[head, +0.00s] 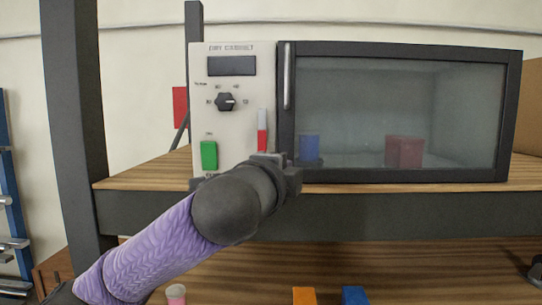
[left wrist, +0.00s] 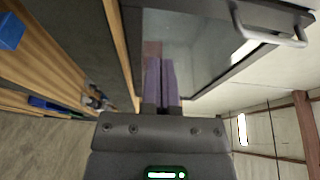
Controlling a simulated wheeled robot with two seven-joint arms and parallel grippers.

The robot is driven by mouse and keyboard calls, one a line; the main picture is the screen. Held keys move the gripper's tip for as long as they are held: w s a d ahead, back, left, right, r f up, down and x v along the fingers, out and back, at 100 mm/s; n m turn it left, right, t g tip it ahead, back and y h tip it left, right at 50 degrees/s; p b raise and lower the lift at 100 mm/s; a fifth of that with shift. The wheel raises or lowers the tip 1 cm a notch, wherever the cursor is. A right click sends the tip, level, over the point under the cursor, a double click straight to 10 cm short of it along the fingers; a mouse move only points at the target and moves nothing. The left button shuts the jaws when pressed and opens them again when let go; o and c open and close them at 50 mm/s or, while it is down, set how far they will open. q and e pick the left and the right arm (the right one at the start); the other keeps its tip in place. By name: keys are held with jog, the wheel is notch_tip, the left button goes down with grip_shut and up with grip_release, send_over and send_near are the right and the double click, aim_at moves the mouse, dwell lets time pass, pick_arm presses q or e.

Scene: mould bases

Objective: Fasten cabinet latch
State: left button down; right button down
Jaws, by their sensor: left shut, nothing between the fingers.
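The dry cabinet's white control panel (head: 218,125) stands left of its dark-framed glass door (head: 400,177). The door looks shut or nearly so; I cannot tell whether it is flush. Its vertical handle (head: 288,76) is on the left side and also shows in the left wrist view (left wrist: 272,32). The latch (head: 262,130), grey above and red below, is upright at the panel's right edge. My left gripper (head: 282,162) is at the door's lower left corner, just below the latch. Its purple fingers (left wrist: 160,78) are together and empty, pointing towards the door. In the head view, my wrist hides the fingertips.
The cabinet stands on a wooden shelf (head: 140,176) with a dark front beam (head: 400,212). A blue item (head: 309,148) and a red item (head: 405,152) show behind the glass. Orange (head: 304,296) and blue (head: 354,295) blocks lie below. A dark post (head: 75,110) rises at left.

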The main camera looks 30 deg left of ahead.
aim_at(263, 139)
pick_arm(q)
jog(key=p+x, duration=0.2)
jog(key=x, duration=0.4)
jog(key=shift+r, duration=0.2)
jog(key=a, duration=0.1)
jog(key=s+a+p, duration=0.1)
jog(key=s+a, duration=0.1)
jog(key=shift+a+f, duration=0.2)
jog(key=shift+a, duration=0.05)
jog(key=shift+w, duration=0.1)
